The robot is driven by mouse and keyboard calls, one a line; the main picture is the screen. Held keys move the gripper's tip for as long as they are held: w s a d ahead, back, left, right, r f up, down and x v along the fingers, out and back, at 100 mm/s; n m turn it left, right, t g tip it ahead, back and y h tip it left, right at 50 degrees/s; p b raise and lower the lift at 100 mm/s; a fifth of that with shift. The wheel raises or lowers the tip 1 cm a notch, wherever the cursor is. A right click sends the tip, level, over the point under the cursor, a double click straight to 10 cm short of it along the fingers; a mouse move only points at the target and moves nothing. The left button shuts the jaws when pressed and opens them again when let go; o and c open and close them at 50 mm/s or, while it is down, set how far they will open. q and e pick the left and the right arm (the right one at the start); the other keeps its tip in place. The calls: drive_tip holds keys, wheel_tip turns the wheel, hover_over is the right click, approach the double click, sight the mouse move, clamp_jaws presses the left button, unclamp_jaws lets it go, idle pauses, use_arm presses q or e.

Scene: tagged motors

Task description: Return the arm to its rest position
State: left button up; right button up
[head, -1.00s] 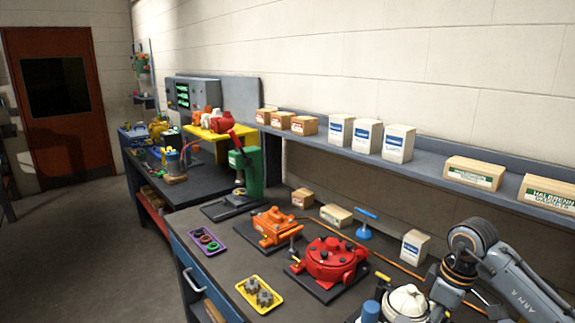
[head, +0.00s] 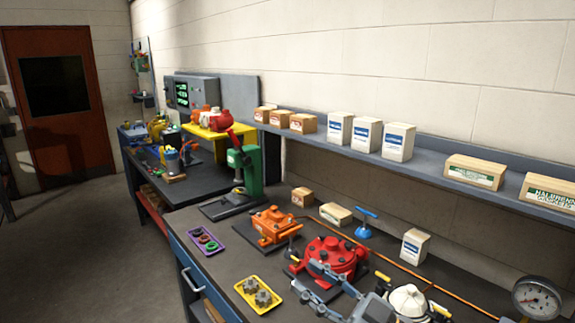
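My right gripper (head: 312,283) is low in the head view, in front of the red motor (head: 331,258). It points left, with its two grey fingers spread apart and nothing visible between them. Its body (head: 374,308) is at the bottom edge, and the rest of the arm is out of view. The fingers overlap the red motor's front in the picture; I cannot tell whether they touch it. My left gripper is not in view.
An orange motor (head: 270,225) and a yellow tray (head: 244,291) with gears are left of the gripper. A white-topped motor (head: 409,301) and a gauge (head: 537,297) are to the right. A purple tray (head: 197,248) and a green press (head: 250,170) stand farther back. The shelf (head: 425,166) holds boxes.

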drive_tip(key=d+f+m+t+h, duration=0.6)
drive_tip(key=d+f+m+h, duration=0.4)
drive_tip(key=d+m+h, duration=0.65)
drive_tip(key=s+d+f+n+g+h, duration=0.1)
drive_tip(key=s+f+g+h, duration=0.15)
drive_tip(key=f, duration=0.25)
drive_tip(key=s+d+f+g+h, duration=0.1)
drive_tip(key=s+f+g, duration=0.15)
drive_tip(key=f, duration=0.25)
drive_tip(key=s+a+f+n+g+y, duration=0.15)
drive_tip(key=s+f+g, duration=0.35)
drive_tip(key=s, duration=0.5)
drive_tip(key=s+a+f+n+g+y, duration=0.15)
drive_tip(key=s+f+g, duration=0.35)
drive_tip(key=s, duration=0.5)
wheel_tip(320, 180, down, 30)
drive_tip(key=s+h+b, duration=0.1)
drive_tip(key=s+b, duration=0.1)
drive_tip(key=b, duration=0.2)
drive_tip(key=s+d+f+n+g+b, duration=0.1)
drive_tip(key=s+d+f+b, duration=0.2)
drive_tip(key=s+f, duration=1.3)
wheel_tip(320, 180, down, 4)
drive_tip(key=shift+s+d+f+g, duration=0.1)
drive_tip(key=shift+s+d+g, duration=0.1)
drive_tip(key=shift+g, duration=0.2)
